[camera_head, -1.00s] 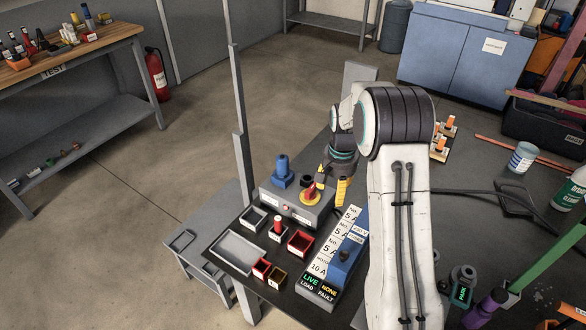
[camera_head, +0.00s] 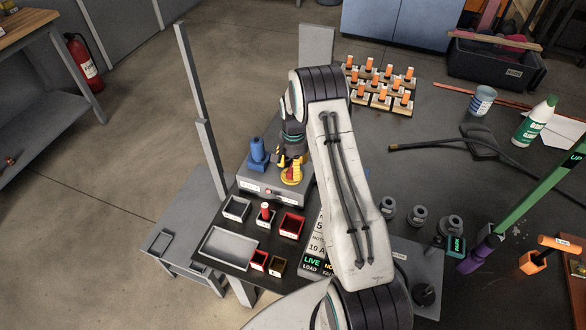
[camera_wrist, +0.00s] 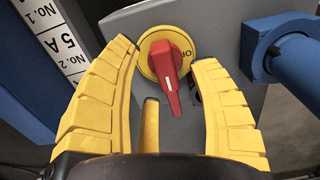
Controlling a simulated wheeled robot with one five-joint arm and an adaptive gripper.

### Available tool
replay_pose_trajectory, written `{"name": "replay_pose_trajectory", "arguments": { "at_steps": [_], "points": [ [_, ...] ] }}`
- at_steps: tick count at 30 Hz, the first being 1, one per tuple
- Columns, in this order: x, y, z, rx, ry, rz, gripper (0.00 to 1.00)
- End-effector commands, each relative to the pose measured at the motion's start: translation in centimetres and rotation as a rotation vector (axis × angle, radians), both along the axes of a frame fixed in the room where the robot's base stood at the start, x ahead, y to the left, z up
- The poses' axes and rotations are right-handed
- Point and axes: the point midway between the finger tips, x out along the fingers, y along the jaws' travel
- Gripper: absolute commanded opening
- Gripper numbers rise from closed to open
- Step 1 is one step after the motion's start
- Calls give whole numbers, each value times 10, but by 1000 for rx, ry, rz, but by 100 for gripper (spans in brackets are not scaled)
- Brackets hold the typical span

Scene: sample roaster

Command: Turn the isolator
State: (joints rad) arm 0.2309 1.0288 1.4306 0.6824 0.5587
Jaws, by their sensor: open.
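The isolator is a red handle (camera_wrist: 168,75) on a round yellow plate (camera_wrist: 152,45), fixed to a grey box (camera_wrist: 205,20). Letters reading "OF" show on the plate's right side. The handle carries a white mark near its tip, which points down in the wrist view. My gripper (camera_wrist: 166,60) is open, with its yellow ribbed fingers left and right of the handle and apart from it. In the head view my gripper (camera_head: 291,172) is over the grey box (camera_head: 272,190), and the red handle is mostly hidden there.
A blue fitting (camera_head: 258,152) stands on the box left of my gripper, and shows at right in the wrist view (camera_wrist: 290,55). Small trays (camera_head: 236,208) and a larger tray (camera_head: 228,248) lie in front. Several orange-handled pieces (camera_head: 380,85) stand behind right.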

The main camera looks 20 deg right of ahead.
Motion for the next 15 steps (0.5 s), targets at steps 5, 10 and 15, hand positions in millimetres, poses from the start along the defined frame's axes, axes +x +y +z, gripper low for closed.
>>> {"name": "replay_pose_trajectory", "arguments": {
  "at_steps": [5, 10, 15],
  "points": [
    [0, 0, -14, 0, 0, 1, 56],
    [0, 0, -20, 0, 0, 1, 56],
    [0, 0, -21, -1, -1, 1, 56]
  ]
}}
